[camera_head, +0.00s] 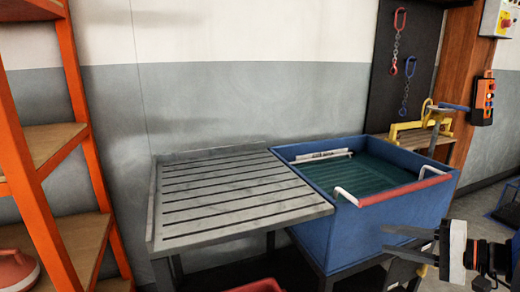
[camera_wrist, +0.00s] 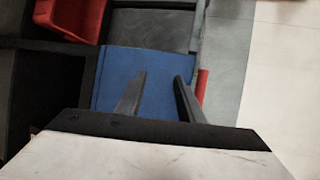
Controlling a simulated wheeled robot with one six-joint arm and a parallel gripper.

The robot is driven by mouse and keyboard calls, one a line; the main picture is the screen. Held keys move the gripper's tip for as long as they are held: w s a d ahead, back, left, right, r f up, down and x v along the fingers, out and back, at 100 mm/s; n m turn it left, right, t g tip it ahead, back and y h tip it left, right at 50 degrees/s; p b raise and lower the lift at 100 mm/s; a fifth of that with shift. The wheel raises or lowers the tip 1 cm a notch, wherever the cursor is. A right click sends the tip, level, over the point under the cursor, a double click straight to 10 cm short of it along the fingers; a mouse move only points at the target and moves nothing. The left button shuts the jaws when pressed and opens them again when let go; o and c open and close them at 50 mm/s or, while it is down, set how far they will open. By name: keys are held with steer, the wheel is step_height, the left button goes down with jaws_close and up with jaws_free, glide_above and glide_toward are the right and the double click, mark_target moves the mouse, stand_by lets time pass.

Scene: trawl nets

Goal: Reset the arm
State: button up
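My gripper (camera_head: 408,243) is at the lower right of the head view, in front of the blue bin's (camera_head: 352,233) side wall. Its two fingers are apart with nothing between them. In the wrist view my gripper (camera_wrist: 160,85) also shows two separated dark fingers, with a blue surface (camera_wrist: 112,72) behind them. I cannot tell how far the fingertips are from the bin wall.
A slatted grey table (camera_head: 225,195) stands left of the bin. An orange shelf rack (camera_head: 90,150) is at the left. A red container (camera_wrist: 72,16) is low down.

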steer(key=s+a+f+n+g+h, duration=0.1)
steer(key=s+a+f+n+g, duration=0.3)
steer(key=a, duration=0.4)
steer(key=s+d+f+n+g+h, duration=0.1)
steer(key=s+n+h, duration=0.5)
steer(key=h, duration=0.3)
steer(key=shift+s+f+g, duration=0.15)
steer(key=shift+s+g, duration=0.1)
steer(key=shift+g, duration=0.05)
